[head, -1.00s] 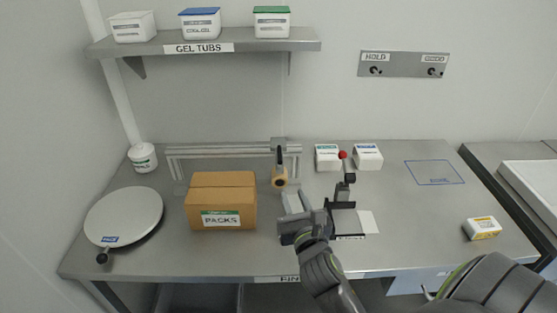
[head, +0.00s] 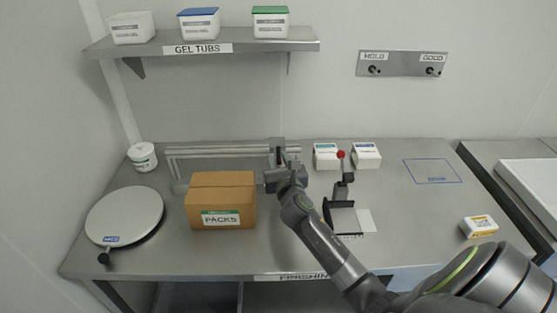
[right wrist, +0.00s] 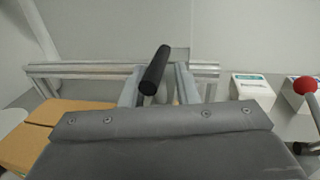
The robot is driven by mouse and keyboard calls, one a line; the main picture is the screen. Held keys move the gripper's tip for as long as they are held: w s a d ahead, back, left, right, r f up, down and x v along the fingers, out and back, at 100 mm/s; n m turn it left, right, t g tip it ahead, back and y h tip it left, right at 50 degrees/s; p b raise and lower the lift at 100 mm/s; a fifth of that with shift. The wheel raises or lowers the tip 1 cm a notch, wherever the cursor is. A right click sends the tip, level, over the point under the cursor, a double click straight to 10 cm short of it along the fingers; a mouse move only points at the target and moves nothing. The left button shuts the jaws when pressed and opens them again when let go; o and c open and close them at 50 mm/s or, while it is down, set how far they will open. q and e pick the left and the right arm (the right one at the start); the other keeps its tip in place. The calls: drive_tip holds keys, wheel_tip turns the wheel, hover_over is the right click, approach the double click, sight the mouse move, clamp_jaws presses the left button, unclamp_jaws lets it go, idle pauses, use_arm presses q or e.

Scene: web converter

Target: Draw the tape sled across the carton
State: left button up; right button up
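The brown carton (head: 235,208), labelled PACKS, stands on the bench with its top flaps down and a seam across the top. It also shows at the left of the right wrist view (right wrist: 62,112). The tape sled (head: 278,150) sits at the right end of the rail, right of the carton, mostly hidden behind my gripper. Its black handle (right wrist: 155,70) shows in the right wrist view. My right gripper (head: 280,178) is at the sled; its two fingers stand apart, one on each side of the handle, with gaps visible. My left gripper is out of view.
The rail (head: 225,150) runs behind the carton. A round turntable (head: 125,215) is at the left. A small yellow-white box (head: 479,226) lies far right.

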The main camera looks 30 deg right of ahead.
clamp_jaws()
idle(0.4)
